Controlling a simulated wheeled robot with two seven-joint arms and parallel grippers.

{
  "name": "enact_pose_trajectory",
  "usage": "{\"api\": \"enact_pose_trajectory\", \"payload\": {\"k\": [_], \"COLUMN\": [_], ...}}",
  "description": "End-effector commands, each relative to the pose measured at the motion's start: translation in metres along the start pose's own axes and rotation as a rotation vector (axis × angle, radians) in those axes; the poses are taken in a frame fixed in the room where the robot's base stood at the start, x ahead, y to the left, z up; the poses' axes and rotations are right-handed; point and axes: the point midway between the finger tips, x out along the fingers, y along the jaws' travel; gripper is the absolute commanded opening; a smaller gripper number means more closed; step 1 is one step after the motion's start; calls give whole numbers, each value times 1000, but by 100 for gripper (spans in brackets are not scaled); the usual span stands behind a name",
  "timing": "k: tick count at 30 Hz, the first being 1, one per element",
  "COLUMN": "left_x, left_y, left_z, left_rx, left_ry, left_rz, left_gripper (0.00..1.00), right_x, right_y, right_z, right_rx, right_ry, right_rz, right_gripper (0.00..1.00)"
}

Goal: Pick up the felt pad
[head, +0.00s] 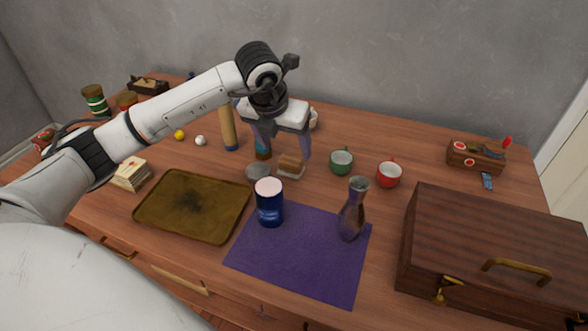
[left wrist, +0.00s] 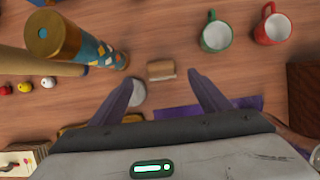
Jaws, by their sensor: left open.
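The small block that I take to be the felt pad (head: 291,167) lies on the wooden table behind the purple mat. It has a brown top and a pale lower layer. In the left wrist view, the felt pad (left wrist: 161,70) shows just beyond the fingertips, roughly centred between them. My left gripper (head: 285,156) points down at it with fingers apart and nothing between them. It also shows in the left wrist view (left wrist: 160,82). In the head view a finger partly overlaps the block; I cannot tell the exact height gap. My right gripper is not in view.
A grey round item (head: 258,172) lies close left of the pad. A patterned cylinder (left wrist: 55,38) stands near the left finger. Green (head: 341,161) and red (head: 389,174) mugs stand right. A blue canister (head: 269,205) and glass carafe (head: 351,215) stand on the purple mat (head: 300,260).

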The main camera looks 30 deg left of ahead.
Motion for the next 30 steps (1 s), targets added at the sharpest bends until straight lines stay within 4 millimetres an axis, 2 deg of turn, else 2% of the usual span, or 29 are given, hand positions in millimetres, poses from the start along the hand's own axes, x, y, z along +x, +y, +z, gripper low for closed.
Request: {"api": "enact_pose_trajectory", "payload": {"k": [3,11,18,27,28,30], "left_x": [18,40,75,82,82,82], "left_y": [-1,-1,-2,-2,-2,-2], "left_z": [0,0,1,1,1,1], "left_rx": [-1,1,1,2,2,2], "left_ry": [3,4,3,1,1,1], "left_rz": [-1,-1,-3,-2,-2,-2], "left_gripper": [70,70,70,70,69,57], "right_x": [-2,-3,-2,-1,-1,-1], "right_y": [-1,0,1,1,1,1], "right_z": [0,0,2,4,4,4], "right_rx": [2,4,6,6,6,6], "right_ry": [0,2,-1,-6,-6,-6], "right_rz": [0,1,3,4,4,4], "right_gripper": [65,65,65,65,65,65]}}
